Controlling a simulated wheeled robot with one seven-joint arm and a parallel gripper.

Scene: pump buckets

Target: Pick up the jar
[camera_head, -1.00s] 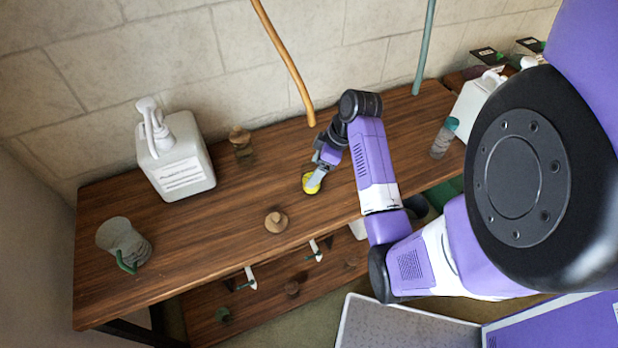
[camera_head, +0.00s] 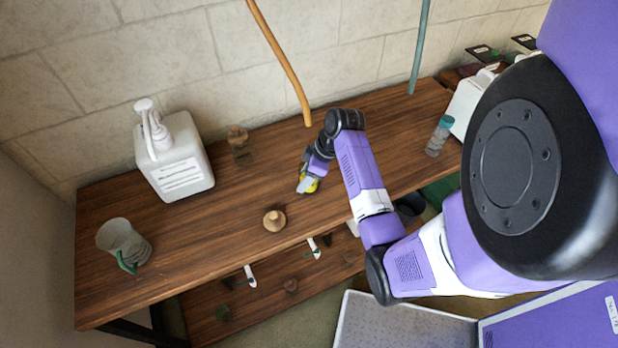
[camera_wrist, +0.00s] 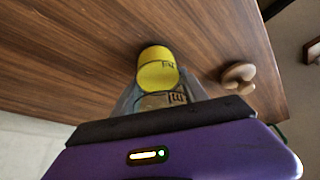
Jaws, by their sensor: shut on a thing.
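The jar (camera_wrist: 158,72) has a yellow top and a clear lower part with dark markings, seen between my gripper's fingers in the wrist view. In the head view only a bit of its yellow (camera_head: 312,184) shows beside the fingers. My gripper (camera_head: 306,184) is shut on the jar over the middle of the wooden table; it also shows in the wrist view (camera_wrist: 160,98). The fingers hide part of the jar. I cannot tell whether the jar touches the table.
A small wooden knob-shaped thing (camera_head: 274,220) stands near the front edge. A white pump bottle (camera_head: 178,165), a grey mug (camera_head: 122,242) and a corked jar (camera_head: 240,145) stand to the left. A teal-capped container (camera_head: 438,136) is at the right. Bare wood (camera_head: 215,235) lies between.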

